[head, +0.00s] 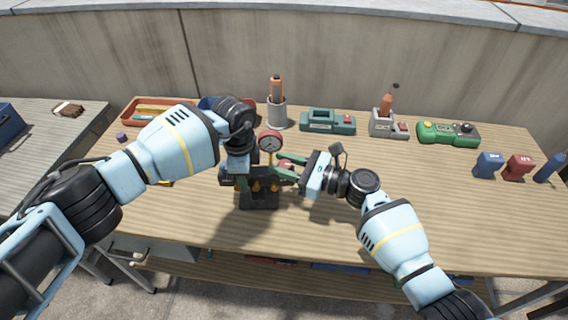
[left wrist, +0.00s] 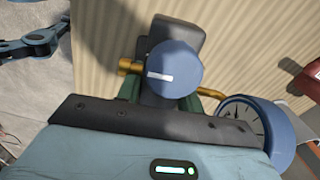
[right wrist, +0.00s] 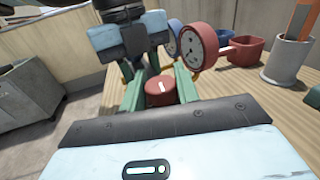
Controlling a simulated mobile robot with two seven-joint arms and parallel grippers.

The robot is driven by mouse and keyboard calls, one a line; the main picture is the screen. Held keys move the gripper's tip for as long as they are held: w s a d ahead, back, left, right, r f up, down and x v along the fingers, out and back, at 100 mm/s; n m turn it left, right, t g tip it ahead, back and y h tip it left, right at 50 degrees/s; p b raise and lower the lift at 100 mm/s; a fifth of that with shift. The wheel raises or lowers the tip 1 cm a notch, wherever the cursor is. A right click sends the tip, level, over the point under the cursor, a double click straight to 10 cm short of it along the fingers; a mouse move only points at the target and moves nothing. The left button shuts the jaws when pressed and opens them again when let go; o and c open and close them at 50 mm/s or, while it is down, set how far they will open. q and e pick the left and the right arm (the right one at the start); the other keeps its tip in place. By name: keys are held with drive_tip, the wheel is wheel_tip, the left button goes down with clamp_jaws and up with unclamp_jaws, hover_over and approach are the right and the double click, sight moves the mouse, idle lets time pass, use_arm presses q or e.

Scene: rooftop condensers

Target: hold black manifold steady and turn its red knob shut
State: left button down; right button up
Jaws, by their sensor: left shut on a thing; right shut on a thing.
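The black manifold (head: 258,198) stands on the wooden bench, with brass fittings along its front and a red-rimmed gauge (head: 270,142) on top. My left gripper (left wrist: 172,98) is shut on the manifold; in the left wrist view the manifold's blue knob (left wrist: 174,68) and a blue gauge (left wrist: 240,118) are close by. In the head view my left wrist partly covers the manifold. My right gripper (head: 286,167) reaches in from the right. In the right wrist view its green fingers are on either side of the red knob (right wrist: 160,90), shut on it. The fingertips are partly hidden.
Behind the manifold are an orange tray (head: 135,118), a grey cup (head: 277,115) with an orange tool and a green device (head: 328,123). Small blue and red blocks (head: 517,167) sit far right. The bench's front right is clear.

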drive_tip(key=shift+m+t+h, duration=3.1)
drive_tip(key=shift+t, duration=0.8)
drive_tip(key=shift+f+m+h, duration=0.1)
drive_tip(key=shift+m+h, duration=0.2)
drive_tip(key=o, duration=1)
drive_tip(key=shift+s+d, duration=0.1)
drive_tip(key=v, duration=1.1)
drive_tip(key=shift+s+d, duration=0.15)
drive_tip(key=shift+s, duration=0.2)
drive_tip(key=shift+c, duration=0.2)
